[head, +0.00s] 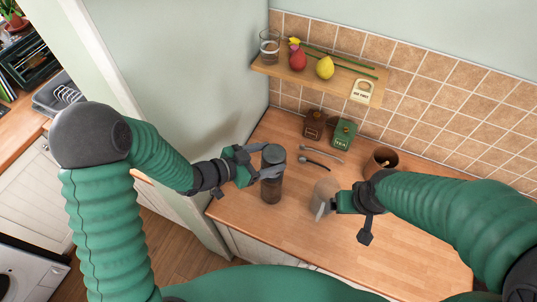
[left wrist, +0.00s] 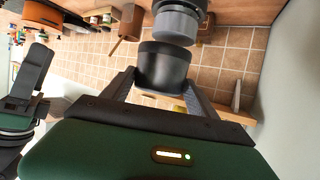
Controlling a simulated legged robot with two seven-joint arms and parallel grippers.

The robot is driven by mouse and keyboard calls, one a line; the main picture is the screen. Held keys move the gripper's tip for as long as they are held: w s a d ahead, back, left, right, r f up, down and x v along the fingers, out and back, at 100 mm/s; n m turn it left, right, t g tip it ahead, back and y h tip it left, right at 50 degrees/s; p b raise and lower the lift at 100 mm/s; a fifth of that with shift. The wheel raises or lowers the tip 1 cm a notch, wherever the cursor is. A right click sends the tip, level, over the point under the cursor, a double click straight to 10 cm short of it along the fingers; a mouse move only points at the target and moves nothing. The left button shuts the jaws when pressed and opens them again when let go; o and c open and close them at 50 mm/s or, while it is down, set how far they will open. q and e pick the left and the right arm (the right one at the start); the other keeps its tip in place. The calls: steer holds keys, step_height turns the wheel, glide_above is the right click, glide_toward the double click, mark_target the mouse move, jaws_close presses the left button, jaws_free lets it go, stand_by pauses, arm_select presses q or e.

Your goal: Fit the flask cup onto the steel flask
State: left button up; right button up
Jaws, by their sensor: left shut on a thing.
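My left gripper (head: 262,172) is shut on the dark flask cup (head: 273,154), with a finger on each side of it. In the left wrist view the cup (left wrist: 163,68) sits between the two fingers. The steel flask (head: 271,190) stands upright on the worktop directly below the cup. In the left wrist view its grey neck (left wrist: 177,24) shows close to the cup's end, slightly to the right. I cannot tell whether cup and neck touch. My right gripper (head: 324,200) is over the worktop to the right of the flask; its jaw opening is unclear.
Two spoons (head: 322,158) lie behind the flask on the wooden worktop (head: 285,235). A brown tin (head: 314,124) and a green tea tin (head: 343,133) stand at the back. A brown pot (head: 381,162) is at the right. A shelf (head: 300,76) with fruit and a glass hangs above.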

mark_target(272, 182)
arm_select(q)
steer(key=shift+w+a+f, duration=0.15)
steer(key=shift+w+a, duration=0.3)
steer(key=shift+w, duration=0.05)
steer(key=shift+s+d, duration=0.35)
steer(key=shift+s, duration=0.15)
steer(key=shift+d, duration=0.15)
arm_select(e)
steer(key=shift+w+a, duration=0.15)
steer(key=shift+w, duration=0.1)
arm_select(q)
steer(key=shift+w, duration=0.15)
arm_select(e)
steer(key=shift+w+a+f, duration=0.1)
steer(key=shift+w, duration=0.05)
arm_select(q)
steer(key=shift+a, duration=0.25)
steer(key=shift+a, duration=0.25)
arm_select(e)
steer(key=shift+a+r, duration=0.1)
steer(key=shift+r, duration=0.1)
arm_select(q)
steer(key=shift+w+d, duration=0.1)
steer(key=shift+d, duration=0.05)
